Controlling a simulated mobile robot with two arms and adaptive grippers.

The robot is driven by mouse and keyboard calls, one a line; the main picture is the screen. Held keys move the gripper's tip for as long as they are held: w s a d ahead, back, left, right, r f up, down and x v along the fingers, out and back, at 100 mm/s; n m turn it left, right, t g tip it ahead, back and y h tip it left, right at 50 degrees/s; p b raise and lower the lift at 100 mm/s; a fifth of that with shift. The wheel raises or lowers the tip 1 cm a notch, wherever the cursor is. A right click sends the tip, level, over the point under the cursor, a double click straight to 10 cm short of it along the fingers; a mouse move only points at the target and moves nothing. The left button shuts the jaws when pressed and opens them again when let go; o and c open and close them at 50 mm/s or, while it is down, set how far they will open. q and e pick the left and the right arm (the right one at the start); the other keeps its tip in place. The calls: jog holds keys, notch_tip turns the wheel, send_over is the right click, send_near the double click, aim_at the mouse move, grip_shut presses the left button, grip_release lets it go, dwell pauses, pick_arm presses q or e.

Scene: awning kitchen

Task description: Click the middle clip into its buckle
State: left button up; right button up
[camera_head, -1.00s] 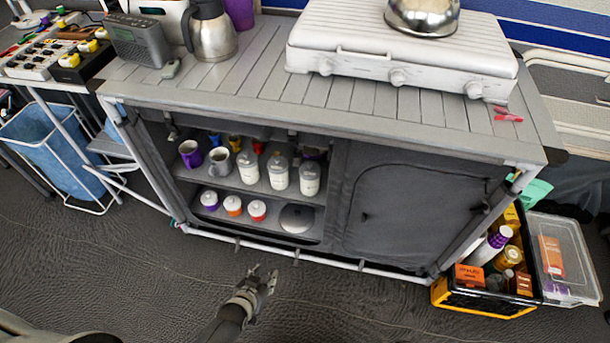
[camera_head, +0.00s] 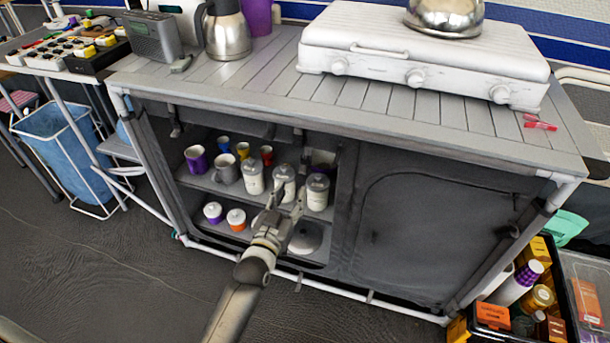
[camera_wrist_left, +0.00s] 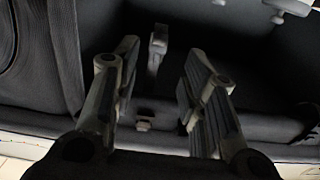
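My left gripper (camera_head: 288,196) is raised in front of the cabinet's open shelves. Its fingers are apart and empty in the left wrist view (camera_wrist_left: 161,58). A grey strap end that looks like the middle clip (camera_wrist_left: 158,42) shows between and beyond the fingertips; I cannot tell how far beyond. In the head view a strap (camera_head: 299,140) hangs at the cabinet's upper front, above the gripper. A small brownish fitting (camera_wrist_left: 144,122), possibly the buckle, sits on the dark fabric edge in the wrist view. My right gripper is not in view.
Several white canisters (camera_head: 253,178) and mugs (camera_head: 226,170) stand on the shelf by the gripper. A zipped grey fabric panel (camera_head: 430,225) covers the cabinet's right half. The countertop (camera_head: 250,85) overhangs above. A crate (camera_head: 480,330) stands at the right. The floor in front is clear.

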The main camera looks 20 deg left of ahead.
aim_at(302, 174)
pick_arm(q)
jog(key=w+b, duration=0.1)
jog(key=w, duration=0.6)
jog(key=shift+d+f+b, duration=0.1)
jog(key=shift+d+b, duration=0.05)
jog(key=shift+b, duration=0.25)
jog(key=shift+w+b, duration=0.3)
jog(key=shift+w, duration=1.2)
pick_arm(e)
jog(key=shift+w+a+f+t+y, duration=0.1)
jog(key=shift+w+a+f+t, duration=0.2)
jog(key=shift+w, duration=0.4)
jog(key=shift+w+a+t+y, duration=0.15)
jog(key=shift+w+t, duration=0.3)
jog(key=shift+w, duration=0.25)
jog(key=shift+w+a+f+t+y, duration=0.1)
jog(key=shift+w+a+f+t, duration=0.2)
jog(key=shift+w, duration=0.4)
pick_arm(q)
jog(key=shift+c, duration=0.3)
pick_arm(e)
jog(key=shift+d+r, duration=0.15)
pick_arm(q)
grip_shut()
